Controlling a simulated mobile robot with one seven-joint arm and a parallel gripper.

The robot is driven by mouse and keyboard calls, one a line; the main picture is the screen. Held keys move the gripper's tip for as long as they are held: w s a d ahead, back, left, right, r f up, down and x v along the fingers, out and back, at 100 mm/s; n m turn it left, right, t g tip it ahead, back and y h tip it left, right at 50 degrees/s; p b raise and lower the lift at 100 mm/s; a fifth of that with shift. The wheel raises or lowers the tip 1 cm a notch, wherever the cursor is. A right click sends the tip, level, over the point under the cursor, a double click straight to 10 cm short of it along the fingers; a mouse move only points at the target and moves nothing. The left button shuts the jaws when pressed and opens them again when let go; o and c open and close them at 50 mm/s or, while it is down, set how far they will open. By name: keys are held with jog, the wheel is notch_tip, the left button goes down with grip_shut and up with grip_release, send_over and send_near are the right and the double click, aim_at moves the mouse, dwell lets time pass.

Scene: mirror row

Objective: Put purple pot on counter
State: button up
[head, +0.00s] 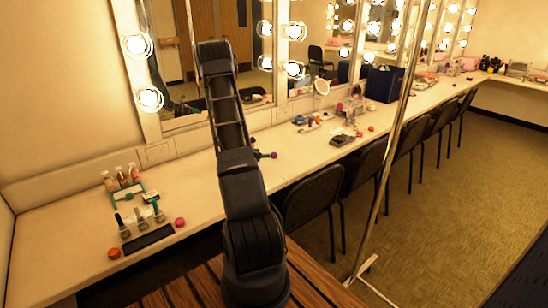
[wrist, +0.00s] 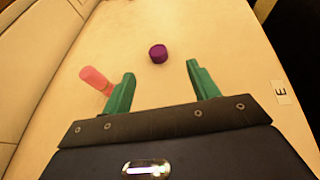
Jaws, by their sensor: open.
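The purple pot (wrist: 158,53) is a small, round, dark purple piece on the pale counter (wrist: 225,50). In the wrist view it sits just beyond my gripper (wrist: 160,75), between the lines of the two green fingers and apart from both. The fingers are spread wide with nothing between them. In the head view my arm hides much of this part of the counter (head: 75,225); a small purple spot (head: 274,155) beside the green fingertips appears to be the pot.
A pink cylinder (wrist: 95,79) lies by the left finger, very close to it. A label marked E (wrist: 282,93) is at right. In the head view bottles (head: 122,177) stand left, a dark case (head: 342,140) lies farther right, and chairs (head: 310,205) line the front.

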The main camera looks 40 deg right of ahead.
aim_at(273, 154)
jog(key=f, duration=0.1)
jog(key=d+f+n, duration=0.1)
jog(key=f, duration=0.1)
jog(key=shift+w, duration=0.15)
jog(key=x, duration=0.5)
jog(key=shift+w+d, duration=0.15)
jog(key=shift+w+r+x, duration=0.1)
jog(key=shift+x, duration=0.75)
jog(key=shift+w+r+x, duration=0.1)
jog(key=shift+x, duration=0.75)
jog(key=shift+w+r+x, duration=0.1)
jog(key=shift+r+x, duration=0.05)
jog(key=shift+x, duration=0.7)
jog(key=shift+d, duration=0.1)
jog(key=shift+c, duration=0.2)
jog(key=c, duration=1.1)
